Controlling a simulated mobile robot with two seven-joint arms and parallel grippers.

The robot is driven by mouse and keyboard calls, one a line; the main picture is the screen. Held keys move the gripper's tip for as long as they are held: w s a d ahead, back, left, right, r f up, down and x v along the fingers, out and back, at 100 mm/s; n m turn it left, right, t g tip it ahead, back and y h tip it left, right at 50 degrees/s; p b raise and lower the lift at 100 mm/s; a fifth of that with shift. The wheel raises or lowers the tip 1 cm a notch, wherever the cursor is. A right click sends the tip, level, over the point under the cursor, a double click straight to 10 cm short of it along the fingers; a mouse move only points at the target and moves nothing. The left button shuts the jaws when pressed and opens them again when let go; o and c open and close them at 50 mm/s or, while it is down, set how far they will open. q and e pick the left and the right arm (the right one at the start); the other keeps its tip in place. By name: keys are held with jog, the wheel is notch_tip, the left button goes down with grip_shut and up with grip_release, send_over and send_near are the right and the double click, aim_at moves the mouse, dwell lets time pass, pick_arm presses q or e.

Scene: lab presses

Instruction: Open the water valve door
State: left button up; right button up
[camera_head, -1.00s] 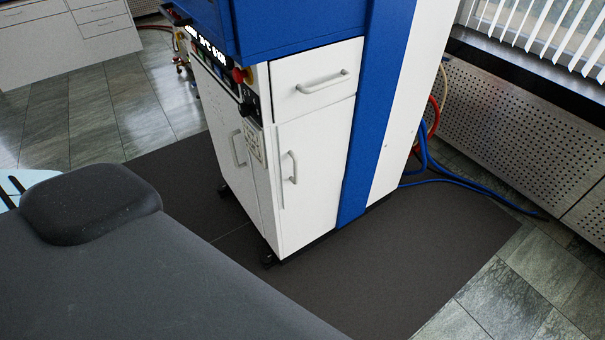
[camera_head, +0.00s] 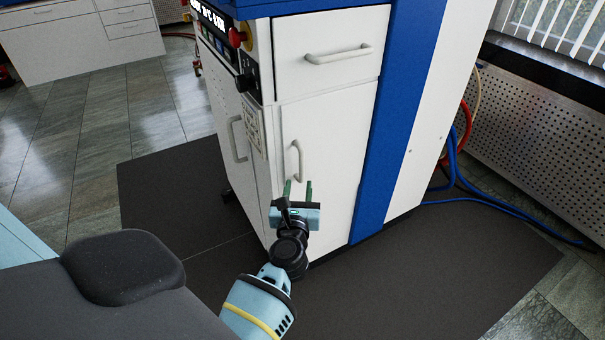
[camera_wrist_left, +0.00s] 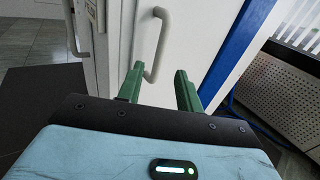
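A white lower cabinet door (camera_head: 330,135) stands closed on the machine's right-hand face, below a drawer. Its upright grey handle (camera_head: 297,160) is near the door's left edge. My left gripper (camera_head: 299,186) is open, its green fingers pointing at the door just below the handle. In the left wrist view the handle (camera_wrist_left: 162,40) rises beyond the fingers of my left gripper (camera_wrist_left: 159,72), and its lower end shows in the gap between them. I cannot tell whether the fingers touch it. Nothing is gripped. My right gripper is out of view.
A white drawer (camera_head: 328,50) with a horizontal handle sits above the door. A second door (camera_head: 228,125) and a red knob (camera_head: 237,38) are on the left face. Blue hoses (camera_head: 500,205) lie on the right. Dark mat (camera_head: 440,270) is clear in front.

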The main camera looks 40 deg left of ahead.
aim_at(301, 167)
pick_arm(q)
jog(key=shift+x, duration=3.9)
jog(key=shift+c, duration=0.5)
grip_shut()
